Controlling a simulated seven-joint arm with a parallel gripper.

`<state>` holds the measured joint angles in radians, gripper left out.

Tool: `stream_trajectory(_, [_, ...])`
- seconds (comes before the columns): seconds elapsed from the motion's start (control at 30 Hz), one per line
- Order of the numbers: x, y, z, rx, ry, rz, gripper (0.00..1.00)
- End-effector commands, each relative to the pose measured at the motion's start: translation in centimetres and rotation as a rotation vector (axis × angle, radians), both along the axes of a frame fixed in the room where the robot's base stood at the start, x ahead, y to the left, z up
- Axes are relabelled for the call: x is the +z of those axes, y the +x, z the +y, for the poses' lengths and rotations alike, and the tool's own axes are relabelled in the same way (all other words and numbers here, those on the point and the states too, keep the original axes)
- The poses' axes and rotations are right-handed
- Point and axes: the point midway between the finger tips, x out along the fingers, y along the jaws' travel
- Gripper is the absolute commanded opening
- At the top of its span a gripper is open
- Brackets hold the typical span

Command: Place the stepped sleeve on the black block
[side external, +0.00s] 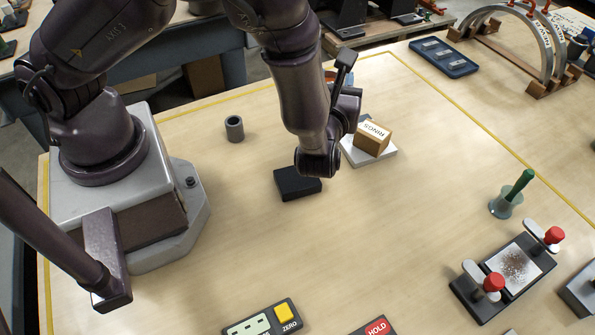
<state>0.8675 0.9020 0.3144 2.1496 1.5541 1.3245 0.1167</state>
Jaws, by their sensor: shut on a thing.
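The black block (297,183) lies flat on the table near the middle, below my wrist, with nothing visible on it. A short grey hollow cylinder (234,128) stands upright on the table to the left. No step shows on it, so I cannot tell whether it is the stepped sleeve. My wrist is above and to the right of the block. My gripper's fingertips are hidden behind the wrist, and whatever is between them is hidden too.
A box marked RINGS (372,138) sits on a white plate (377,157) right of my wrist. A green peg (519,186) in a flared holder and a clamp fixture (503,277) are at right. A button panel (263,322) is at front.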

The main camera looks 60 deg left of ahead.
Motion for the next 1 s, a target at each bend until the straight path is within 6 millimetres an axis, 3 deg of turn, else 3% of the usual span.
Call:
stream_trajectory(0.1, [0.2, -3.2, -1.5, -0.05, 0.003, -0.003, 0.0])
stream_trajectory(0.33, [1.0, -6.7, -2.0, -0.099, 0.002, -0.005, 0.0])
stream_trajectory(0.5, [1.2, -7.2, -1.6, -0.098, 0.002, -0.007, 0.0])
stream_trajectory(0.8, [-2.2, -7.1, -1.6, -0.099, 0.004, -0.005, 0.0])
stream_trajectory(1.0, [-3.4, -7.1, -1.6, -0.098, 0.003, -0.004, 0.0])
